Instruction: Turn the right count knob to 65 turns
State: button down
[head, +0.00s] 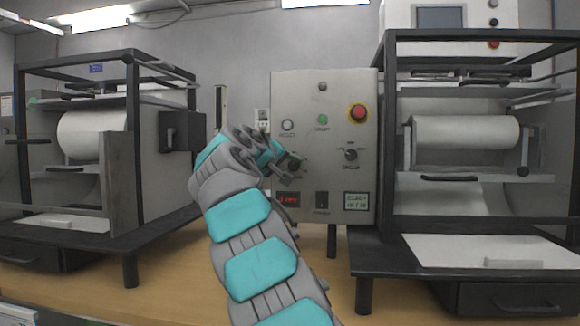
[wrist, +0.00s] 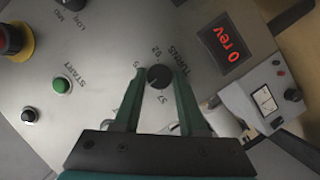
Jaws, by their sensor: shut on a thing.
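The count knob (wrist: 159,77), small, round and black, is on the grey control panel (wrist: 100,40) next to the label TURNS. Numbers ring it; its pointer is too small to read. My gripper (wrist: 159,72) has its two green fingers on either side of the knob and is shut on it. A red display (wrist: 230,45) beside it in the wrist view reads "0 rev". In the head view my gripper (head: 290,163) is at the left of the panel (head: 325,100) and hides the knob.
The panel also has a red emergency button (head: 358,113), a green start button (head: 322,119), a white button (head: 287,125) and a second black knob (head: 350,155). Framed roller machines stand at left (head: 133,120) and right (head: 388,130) of the panel.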

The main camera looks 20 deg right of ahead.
jog(key=shift+d+f, duration=0.1)
jog(key=shift+f, duration=0.1)
jog(key=shift+c, duration=2.3)
grip_release()
jog(key=shift+r, duration=0.1)
jog(key=v, duration=0.8)
